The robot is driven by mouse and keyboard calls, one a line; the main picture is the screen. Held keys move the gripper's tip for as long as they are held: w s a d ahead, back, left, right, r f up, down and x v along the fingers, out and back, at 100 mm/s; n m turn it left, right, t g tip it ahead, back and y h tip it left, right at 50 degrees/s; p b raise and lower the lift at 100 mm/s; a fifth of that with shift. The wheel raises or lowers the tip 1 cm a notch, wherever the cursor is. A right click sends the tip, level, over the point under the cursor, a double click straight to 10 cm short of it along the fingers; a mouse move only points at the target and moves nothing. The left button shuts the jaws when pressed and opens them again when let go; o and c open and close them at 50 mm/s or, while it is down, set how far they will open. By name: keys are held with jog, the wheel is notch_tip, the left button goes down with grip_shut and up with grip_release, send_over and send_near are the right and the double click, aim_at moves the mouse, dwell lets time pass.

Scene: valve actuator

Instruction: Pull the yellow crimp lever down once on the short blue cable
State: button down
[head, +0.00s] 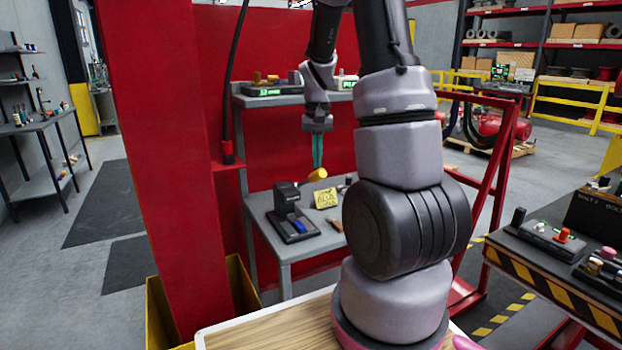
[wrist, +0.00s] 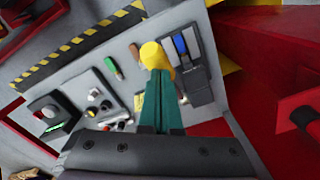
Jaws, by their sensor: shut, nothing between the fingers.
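The crimp tool (head: 290,222) is a black upright press on a dark base, standing on the grey bench. It also shows in the wrist view (wrist: 200,75). A short blue cable (head: 300,226) lies on its base; two blue pieces show there in the wrist view (wrist: 181,45). The yellow crimp lever's rounded grip (head: 317,174) is up above the bench, right of the press. My gripper (head: 317,164) has teal fingers, shut and empty, pointing down with the tips at the yellow grip. In the wrist view the fingertips (wrist: 158,72) overlap the grip (wrist: 154,55); I cannot tell whether they touch.
A yellow note (head: 326,198) stands on the bench (head: 270,232) right of the press. A shelf with instruments (head: 272,90) is behind my wrist. A red post (head: 160,150) stands to the left. A striped-edge table (head: 560,285) is at the right.

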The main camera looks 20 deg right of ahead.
jog(key=shift+r, duration=2.05)
jog(key=shift+s+a+r, duration=0.1)
jog(key=shift+a+r, duration=0.05)
jog(key=shift+r, duration=0.1)
jog(key=s+a+r+t+y, duration=0.1)
jog(key=s+a+r+t, duration=0.2)
jog(key=s+a+r, duration=0.3)
jog(key=s+a+r+n+t+y, duration=0.1)
jog(key=s+a+r+t, duration=0.3)
jog(key=s+a+r, duration=0.3)
jog(key=s+r, duration=0.3)
jog(key=s, duration=0.3)
jog(key=shift+s, duration=0.25)
